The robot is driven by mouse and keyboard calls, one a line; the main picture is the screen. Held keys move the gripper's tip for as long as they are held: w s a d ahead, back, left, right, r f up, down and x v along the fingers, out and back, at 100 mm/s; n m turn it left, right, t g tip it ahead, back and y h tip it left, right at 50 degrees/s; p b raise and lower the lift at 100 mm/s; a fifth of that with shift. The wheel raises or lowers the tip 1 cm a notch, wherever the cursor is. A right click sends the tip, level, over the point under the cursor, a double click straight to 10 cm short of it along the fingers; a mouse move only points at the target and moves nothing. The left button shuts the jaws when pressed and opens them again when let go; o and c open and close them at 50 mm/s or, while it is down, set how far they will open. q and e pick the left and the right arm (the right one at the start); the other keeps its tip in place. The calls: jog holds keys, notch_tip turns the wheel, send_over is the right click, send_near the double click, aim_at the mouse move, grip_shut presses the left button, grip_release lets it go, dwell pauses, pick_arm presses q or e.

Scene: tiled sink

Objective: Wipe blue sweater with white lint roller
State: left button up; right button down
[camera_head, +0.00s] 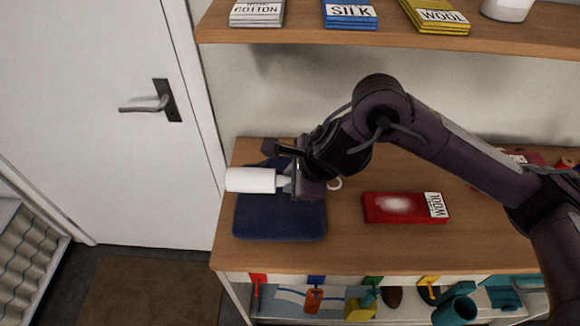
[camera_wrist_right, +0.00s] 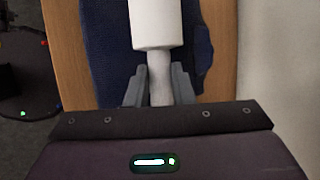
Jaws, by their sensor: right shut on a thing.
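The white lint roller (camera_head: 250,180) is held by my right gripper (camera_head: 290,182), which is shut on its handle. The roller points left in the head view and lies over the blue sweater (camera_head: 280,221). The folded dark blue sweater lies on the left end of the wooden table, partly hidden by the roller and gripper. In the right wrist view the roller (camera_wrist_right: 156,25) sits between the two fingers (camera_wrist_right: 160,88), with the sweater (camera_wrist_right: 105,55) behind it. I cannot tell whether the roller touches the cloth. My left gripper is not in view.
A red folded wool item (camera_head: 390,208) with a pale patch lies on the wooden table (camera_head: 345,250), right of the sweater. A shelf (camera_head: 400,33) above holds labelled folded cloths. Several coloured items sit below the table's front edge. A white door (camera_head: 100,130) stands at left.

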jog(key=shift+a+r+p, duration=0.1)
jog(key=shift+r+p, duration=0.55)
jog(key=shift+r, duration=0.9)
jog(key=shift+w, duration=0.1)
